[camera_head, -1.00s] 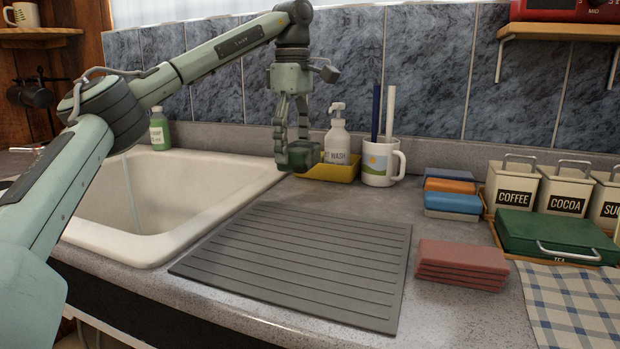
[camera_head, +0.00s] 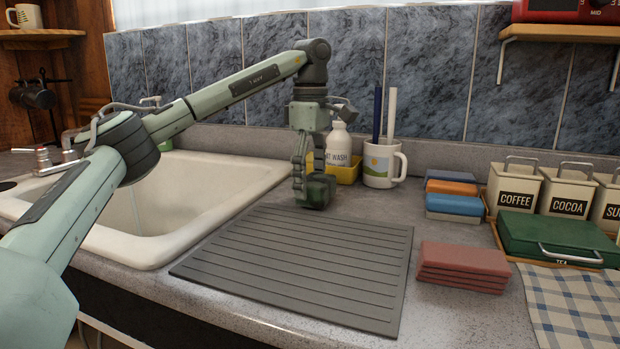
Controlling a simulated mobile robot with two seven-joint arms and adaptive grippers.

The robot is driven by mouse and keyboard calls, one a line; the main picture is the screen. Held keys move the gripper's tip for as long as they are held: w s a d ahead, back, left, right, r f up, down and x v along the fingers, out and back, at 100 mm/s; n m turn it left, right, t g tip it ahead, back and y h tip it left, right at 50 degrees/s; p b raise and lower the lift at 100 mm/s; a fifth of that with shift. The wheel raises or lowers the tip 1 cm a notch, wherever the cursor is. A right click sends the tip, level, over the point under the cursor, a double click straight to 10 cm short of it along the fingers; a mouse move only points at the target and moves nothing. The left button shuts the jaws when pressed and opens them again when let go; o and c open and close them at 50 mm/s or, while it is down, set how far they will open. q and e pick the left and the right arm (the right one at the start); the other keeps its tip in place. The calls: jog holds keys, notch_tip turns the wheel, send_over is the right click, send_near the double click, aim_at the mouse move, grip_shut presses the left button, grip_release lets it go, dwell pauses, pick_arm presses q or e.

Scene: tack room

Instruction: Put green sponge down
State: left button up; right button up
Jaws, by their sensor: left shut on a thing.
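The green sponge (camera_head: 318,191) is a small dark green block between the fingers of my left gripper (camera_head: 312,183). The gripper points down and is shut on it. The sponge is at the back edge of the grey ribbed mat (camera_head: 300,262), in front of the yellow tray (camera_head: 347,172). I cannot tell whether its underside touches the counter or the mat. The fingers hide part of the sponge. My right gripper is not in view.
The white sink (camera_head: 165,205) is left of the mat. A white bottle (camera_head: 339,146) and a mug (camera_head: 380,165) stand behind. Stacked blue and orange sponges (camera_head: 452,204), red sponges (camera_head: 463,267), canisters (camera_head: 513,187) and a green box (camera_head: 556,237) are at the right. The mat is bare.

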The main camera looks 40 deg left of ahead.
aim_at(311, 179)
pick_arm(q)
jog(key=shift+f, duration=0.2)
jog(key=o, duration=0.8)
jog(key=shift+r, duration=0.15)
notch_tip(311, 179, up, 12)
jog(key=shift+r, duration=0.25)
